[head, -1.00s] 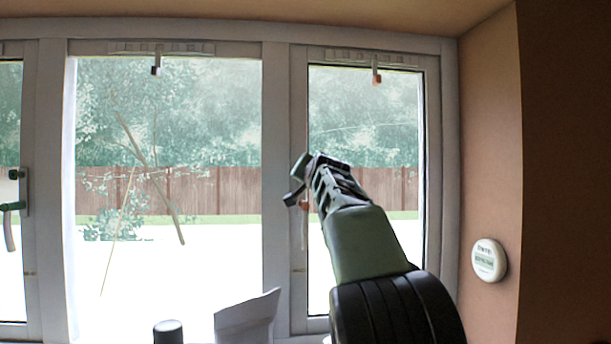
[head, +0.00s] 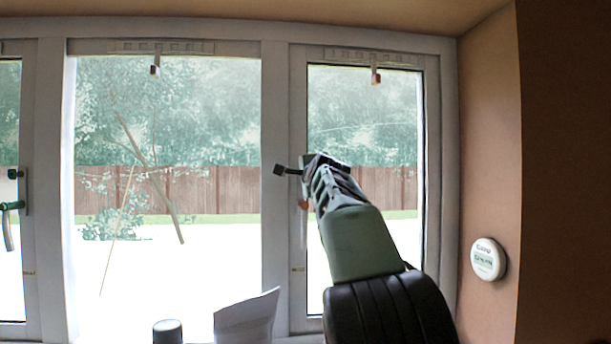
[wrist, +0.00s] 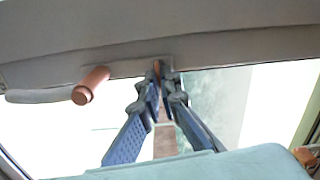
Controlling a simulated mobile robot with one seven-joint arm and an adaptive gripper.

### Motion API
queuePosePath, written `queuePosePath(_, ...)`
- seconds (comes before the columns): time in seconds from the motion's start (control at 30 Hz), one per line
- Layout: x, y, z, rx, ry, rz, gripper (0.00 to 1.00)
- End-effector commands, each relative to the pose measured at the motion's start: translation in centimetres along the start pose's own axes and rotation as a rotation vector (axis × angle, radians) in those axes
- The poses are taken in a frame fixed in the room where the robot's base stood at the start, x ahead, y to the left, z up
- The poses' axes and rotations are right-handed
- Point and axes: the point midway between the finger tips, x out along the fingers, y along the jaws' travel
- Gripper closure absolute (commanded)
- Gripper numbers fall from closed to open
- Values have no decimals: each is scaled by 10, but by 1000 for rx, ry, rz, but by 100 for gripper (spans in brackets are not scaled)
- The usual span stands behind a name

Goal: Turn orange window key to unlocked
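In the wrist view, the orange window key (wrist: 156,68) is a small orange-brown piece at the window frame, mostly hidden between my fingertips. My gripper (wrist: 161,78) has its two blue fingers drawn together on it. To its left, a copper-orange cylinder (wrist: 90,86) sticks out from the frame beside a pale lever. In the head view, my gripper (head: 303,165) reaches the left upright of the right window. An orange piece (head: 303,204) with a pale hanging lever shows just below it. The key is hidden there by my gripper, and its exact angle cannot be told.
The left window has a dark knob (head: 14,174) and a green lever (head: 13,206). An orange-tipped pull (head: 376,77) hangs at the right window's top. A round white device (head: 488,259) is on the right wall. A grey-white upright object (head: 247,318) and dark cylinder (head: 168,331) stand below.

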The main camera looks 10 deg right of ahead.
Motion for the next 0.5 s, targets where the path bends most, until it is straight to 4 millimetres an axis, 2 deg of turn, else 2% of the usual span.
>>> queuePosePath(0.2, 0, 1, 0, 101, 0, 1, 100)
queuePosePath(0.5, 0, 1, 0, 156, 0, 1, 100)
